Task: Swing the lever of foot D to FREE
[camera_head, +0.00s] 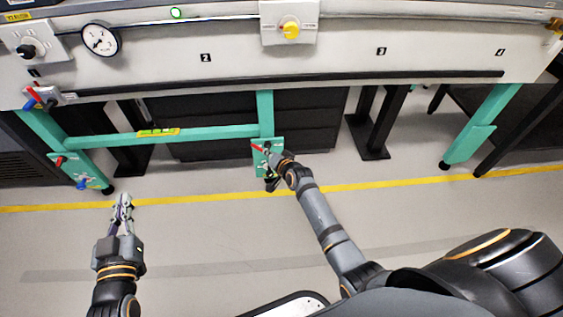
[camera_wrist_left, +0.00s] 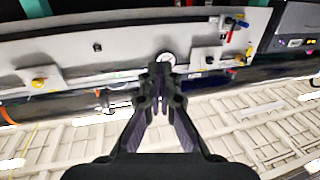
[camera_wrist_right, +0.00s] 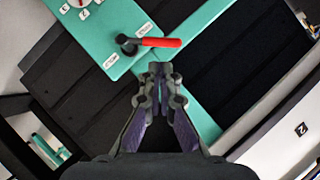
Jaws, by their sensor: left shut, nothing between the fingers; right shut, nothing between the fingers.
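A green foot plate (camera_head: 258,176) stands at the bottom of the middle green leg; it also shows in the right wrist view (camera_wrist_right: 97,37). Its lever (camera_wrist_right: 160,42) has a red handle and a dark pivot, and the handle points right in that view. Small white labels sit on both sides of the pivot, too small to read. I cannot tell which foot is D. My right gripper (camera_wrist_right: 160,75) is shut and empty, with its tips just below the lever, apparently apart from it. My left gripper (camera_head: 123,200) is shut and empty over the floor at left.
Another green foot plate (camera_head: 77,171) at left carries red and blue levers. A green crossbar (camera_head: 205,135) joins the left and middle legs. The beam housing (camera_head: 230,62) runs above, with a gauge (camera_head: 99,39) and knobs. Open floor (camera_head: 200,235) lies in front.

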